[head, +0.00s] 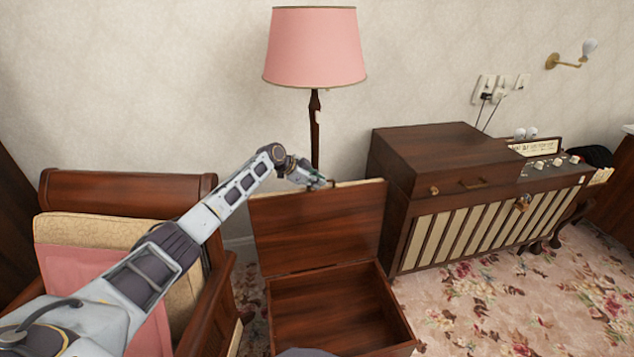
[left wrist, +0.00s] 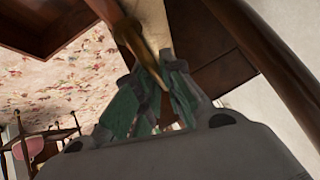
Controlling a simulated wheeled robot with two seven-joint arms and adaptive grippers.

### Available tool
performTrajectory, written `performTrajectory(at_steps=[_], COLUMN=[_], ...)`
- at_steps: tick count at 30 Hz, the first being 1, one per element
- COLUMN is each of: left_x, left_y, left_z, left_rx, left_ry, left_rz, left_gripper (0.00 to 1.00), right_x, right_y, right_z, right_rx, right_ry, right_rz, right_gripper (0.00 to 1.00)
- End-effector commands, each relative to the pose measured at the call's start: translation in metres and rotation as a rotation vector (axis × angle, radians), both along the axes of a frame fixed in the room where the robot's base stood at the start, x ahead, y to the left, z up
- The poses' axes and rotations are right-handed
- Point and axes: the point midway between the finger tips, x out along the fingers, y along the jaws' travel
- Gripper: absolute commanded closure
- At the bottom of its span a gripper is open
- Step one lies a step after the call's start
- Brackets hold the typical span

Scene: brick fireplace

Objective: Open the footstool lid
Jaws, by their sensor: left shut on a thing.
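The footstool is a dark wooden box (head: 340,309) on the carpet in the head view, and its inside looks empty. Its lid (head: 318,228) stands raised, close to upright, hinged along the box's back edge, with a pale cushion edge along its top. My left gripper (head: 326,183) is at the top edge of the lid. The exact contact is partly hidden by the fingers. My right gripper is not in view.
A wooden armchair (head: 125,187) with cushions stands at the left, under my left arm. A floor lamp (head: 315,50) with a pink shade stands behind the lid. A wooden radio cabinet (head: 440,160) stands close to the right. Flowered carpet (head: 480,305) is clear at front right.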

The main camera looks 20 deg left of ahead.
Motion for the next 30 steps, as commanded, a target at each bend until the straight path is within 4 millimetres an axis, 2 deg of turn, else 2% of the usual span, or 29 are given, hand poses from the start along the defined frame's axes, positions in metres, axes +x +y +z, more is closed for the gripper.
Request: performTrajectory(at_steps=[1, 6, 20, 30], left_x=[0.0, 0.0, -0.001, -0.014], left_y=[0.002, 0.001, 0.001, 0.012], left_z=[0.001, 0.0, 0.002, 0.017], left_rx=[0.001, 0.001, -0.001, 0.001], left_ry=[-0.002, -0.001, -0.001, 0.0], left_rz=[0.002, 0.002, 0.0, 0.0], left_gripper=[0.88, 0.68, 0.68, 0.68], right_x=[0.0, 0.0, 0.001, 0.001], right_y=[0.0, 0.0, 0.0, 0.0], right_z=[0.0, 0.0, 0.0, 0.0], right_rx=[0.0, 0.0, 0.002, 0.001], right_ry=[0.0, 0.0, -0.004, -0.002], right_rz=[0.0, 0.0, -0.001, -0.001], right_gripper=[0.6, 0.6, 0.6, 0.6])
